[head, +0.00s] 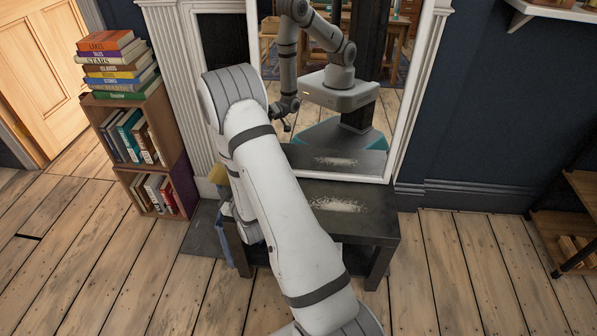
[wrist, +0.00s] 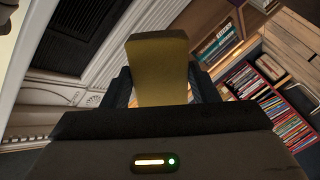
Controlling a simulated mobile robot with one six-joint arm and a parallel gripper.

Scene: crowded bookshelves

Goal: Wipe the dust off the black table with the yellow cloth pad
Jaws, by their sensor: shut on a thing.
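The black table (head: 378,224) is low and stands in front of the mirror. A pale patch of dust (head: 338,204) lies on its top toward the back. My gripper (wrist: 160,92) is shut on the yellow cloth pad (wrist: 157,62), which sticks out between the two fingers in the wrist view. In the head view a bit of the yellow pad (head: 217,175) shows left of my arm, near the table's left end. My arm hides most of the gripper and the table's left part there. I cannot tell whether the pad touches anything.
A large white-framed mirror (head: 411,92) rises behind the table and reflects my arm and the dust. Something blue (head: 223,240) hangs at the table's left side. A crate shelf (head: 143,138) with stacked books stands at left.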

